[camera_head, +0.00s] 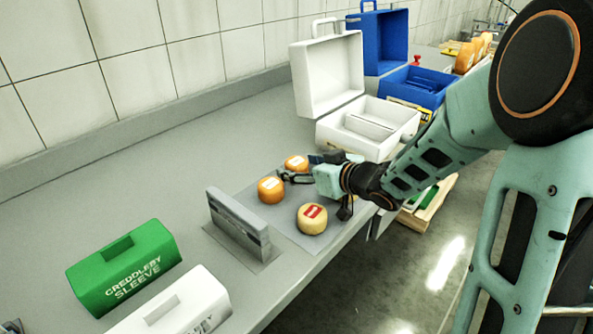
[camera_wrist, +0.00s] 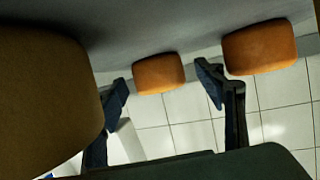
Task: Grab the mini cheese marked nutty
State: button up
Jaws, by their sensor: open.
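In the head view, an orange mini cheese (camera_head: 271,190) and a smaller-looking orange one (camera_head: 297,163) sit on a grey mat, each with a pale label. A pale yellow mini cheese (camera_head: 312,218) with a red label sits nearer. No label is readable, so I cannot tell which is nutty. My gripper (camera_head: 299,170) is open, low beside the orange cheeses. In the wrist view, an orange cheese (camera_wrist: 158,73) shows beyond the gap between the fingers. Another (camera_wrist: 259,47) is right of the right finger. A large brownish rounded shape (camera_wrist: 45,90) fills the left; its identity is unclear.
A grey upright holder (camera_head: 238,224) stands left of the cheeses. A green sleeve box (camera_head: 124,265) and a white one (camera_head: 175,305) lie nearer. An open white case (camera_head: 365,125) and an open blue case (camera_head: 415,85) stand behind. The counter's left stretch is clear.

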jog(key=c, duration=1.3)
jog(key=shift+r, duration=0.1)
